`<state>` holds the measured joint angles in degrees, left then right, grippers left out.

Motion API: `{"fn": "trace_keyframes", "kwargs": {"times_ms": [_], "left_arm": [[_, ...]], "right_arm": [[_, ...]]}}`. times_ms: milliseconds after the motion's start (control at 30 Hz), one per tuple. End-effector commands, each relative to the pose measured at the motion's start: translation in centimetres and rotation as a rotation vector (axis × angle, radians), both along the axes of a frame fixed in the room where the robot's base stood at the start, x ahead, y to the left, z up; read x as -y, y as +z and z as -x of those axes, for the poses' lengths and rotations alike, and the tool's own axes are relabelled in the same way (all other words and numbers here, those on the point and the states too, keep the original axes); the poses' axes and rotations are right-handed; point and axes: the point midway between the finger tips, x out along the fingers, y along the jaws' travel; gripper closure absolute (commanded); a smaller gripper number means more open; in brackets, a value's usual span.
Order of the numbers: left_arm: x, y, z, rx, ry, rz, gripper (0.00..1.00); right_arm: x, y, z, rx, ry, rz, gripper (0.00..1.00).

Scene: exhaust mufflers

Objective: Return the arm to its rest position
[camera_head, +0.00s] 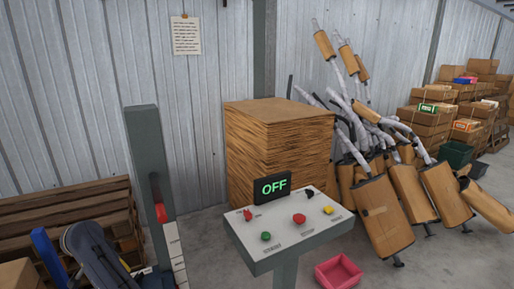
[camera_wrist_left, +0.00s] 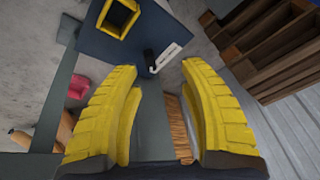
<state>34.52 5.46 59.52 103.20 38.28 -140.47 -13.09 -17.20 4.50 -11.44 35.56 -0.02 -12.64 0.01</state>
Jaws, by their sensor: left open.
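My left arm (camera_head: 95,255) comes in at the lower left of the head view, beside a grey post. Its fingertips cannot be made out there. In the left wrist view my left gripper (camera_wrist_left: 160,75) has its two yellow ridged fingers spread apart with nothing between them. Beyond the fingers is a dark blue-grey box (camera_wrist_left: 105,48) with a yellow-rimmed square opening. A black handle and a white label show at its edge. My right gripper is in neither view.
The grey post (camera_head: 146,150) carries a red lever (camera_head: 160,212). A control panel (camera_head: 282,232) with coloured buttons and an "OFF" display (camera_head: 272,187) stands at centre. A pink bin (camera_head: 338,273) is on the floor. Wooden pallets (camera_head: 70,210) stand left; wrapped mufflers (camera_head: 382,215) lean right.

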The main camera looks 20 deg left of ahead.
Motion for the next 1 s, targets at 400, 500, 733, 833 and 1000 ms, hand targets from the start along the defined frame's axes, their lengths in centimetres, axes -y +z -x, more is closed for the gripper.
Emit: {"fn": "trace_keyframes", "kwargs": {"times_ms": [400, 500, 733, 833, 1000], "left_arm": [[3.3, -2.2, 5.2, -0.125, -0.035, -0.426, 0.58], [5.6, -2.9, 6.1, -0.118, -0.081, -0.503, 0.58], [12.7, -4.9, 8.7, -0.063, -0.222, -0.619, 0.58], [16.5, -5.8, 10.2, -0.025, -0.293, -0.638, 0.58], [21.8, -6.6, 12.8, 0.037, -0.380, -0.633, 0.58]], "right_arm": [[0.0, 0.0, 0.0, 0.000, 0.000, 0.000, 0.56], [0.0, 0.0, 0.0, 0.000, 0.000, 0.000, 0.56], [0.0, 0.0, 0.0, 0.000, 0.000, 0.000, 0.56], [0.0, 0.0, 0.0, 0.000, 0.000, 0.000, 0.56], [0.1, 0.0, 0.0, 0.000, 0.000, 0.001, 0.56]]}}
